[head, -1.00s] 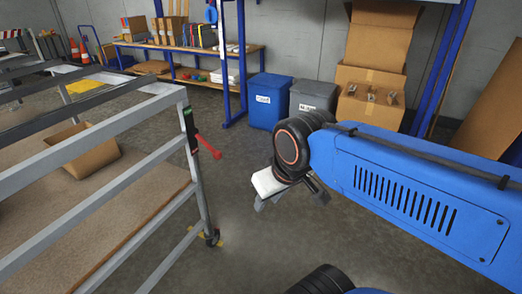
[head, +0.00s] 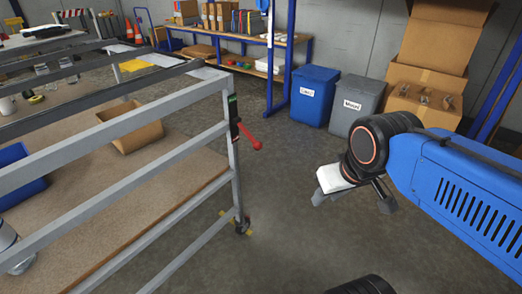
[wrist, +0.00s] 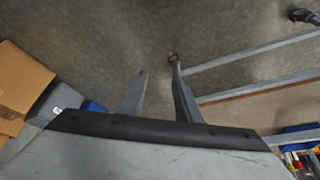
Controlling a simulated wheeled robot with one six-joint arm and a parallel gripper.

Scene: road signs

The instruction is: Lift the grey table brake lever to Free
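The grey table frame (head: 110,132) stands at left in the head view. Its brake lever (head: 250,138), a red arm with a ball end, sits on a dark plate (head: 233,118) with a green patch at its top, on the near right corner post. The lever sticks out rightward and tilts down. My gripper (head: 353,203) is right of the lever and lower in the picture, apart from it. In the wrist view my gripper (wrist: 158,70) has its two grey fingers apart with only floor between them. The lever cannot be made out there.
A blue bin (head: 314,92) and a grey bin (head: 354,103) stand behind, beside cardboard boxes (head: 425,85). A caster (head: 242,226) is under the table post. The table's lower shelf (head: 120,208) holds an open carton (head: 130,128). Bare floor lies between table and gripper.

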